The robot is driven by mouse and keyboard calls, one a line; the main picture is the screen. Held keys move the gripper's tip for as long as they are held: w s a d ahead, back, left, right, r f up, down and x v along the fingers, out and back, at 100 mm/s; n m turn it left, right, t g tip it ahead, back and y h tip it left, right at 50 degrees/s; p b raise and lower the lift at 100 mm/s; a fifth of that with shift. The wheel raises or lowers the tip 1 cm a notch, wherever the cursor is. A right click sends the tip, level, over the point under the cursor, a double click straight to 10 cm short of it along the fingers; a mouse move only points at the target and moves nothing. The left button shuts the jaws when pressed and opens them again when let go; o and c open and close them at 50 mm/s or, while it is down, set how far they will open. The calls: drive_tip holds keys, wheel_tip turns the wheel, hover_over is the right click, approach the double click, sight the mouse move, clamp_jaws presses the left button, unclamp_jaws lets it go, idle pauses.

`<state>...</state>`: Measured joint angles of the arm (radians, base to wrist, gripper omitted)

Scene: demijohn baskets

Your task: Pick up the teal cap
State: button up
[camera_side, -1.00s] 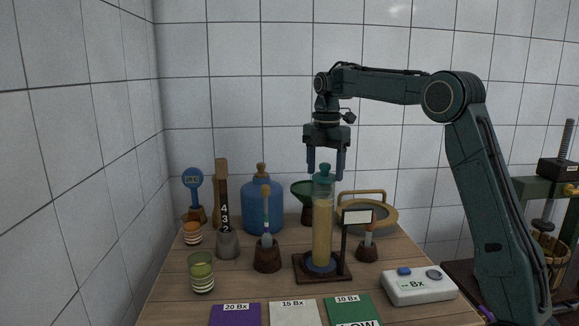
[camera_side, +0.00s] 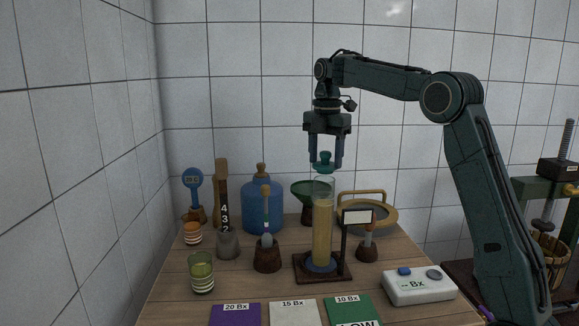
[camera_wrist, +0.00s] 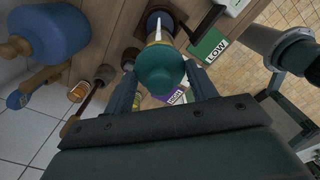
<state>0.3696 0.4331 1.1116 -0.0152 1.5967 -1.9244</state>
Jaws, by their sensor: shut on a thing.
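The teal cap (camera_side: 324,161) is between the fingertips of my gripper (camera_side: 325,164), which is shut on it. The cap hangs just above the open mouth of the tall clear cylinder (camera_side: 322,225), apart from it by a small gap. The cylinder holds amber liquid and stands upright on a dark wooden stand (camera_side: 308,276). In the wrist view the cap (camera_wrist: 160,70) looks round and sits between the two fingers of my gripper (camera_wrist: 162,82). It hides most of the cylinder below it.
A small sign (camera_side: 357,216) stands right of the cylinder. A blue demijohn (camera_side: 262,208), a green funnel (camera_side: 303,188) and a basket (camera_side: 376,215) stand behind. A brush holder (camera_side: 267,256) is left of it. A white meter (camera_side: 419,286) and colored cards (camera_side: 294,313) lie in front.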

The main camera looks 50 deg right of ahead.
drive_tip(key=shift+r, duration=3.45)
drive_tip(key=a+f+m, duration=0.5)
drive_tip(key=f, duration=0.5)
drive_tip(key=a+f+m, duration=0.6)
drive_tip(key=f, duration=0.5)
drive_tip(key=a+f+m, duration=0.6)
drive_tip(key=f, duration=0.5)
drive_tip(key=shift+s+a+f, duration=0.1)
drive_tip(key=shift+s+f, duration=0.1)
drive_tip(key=shift+s, duration=0.1)
drive_tip(key=shift+s+a+f+m, duration=0.25)
drive_tip(key=shift+s+f+m, duration=0.1)
drive_tip(key=shift+f+m, duration=0.15)
drive_tip(key=shift+r, duration=0.15)
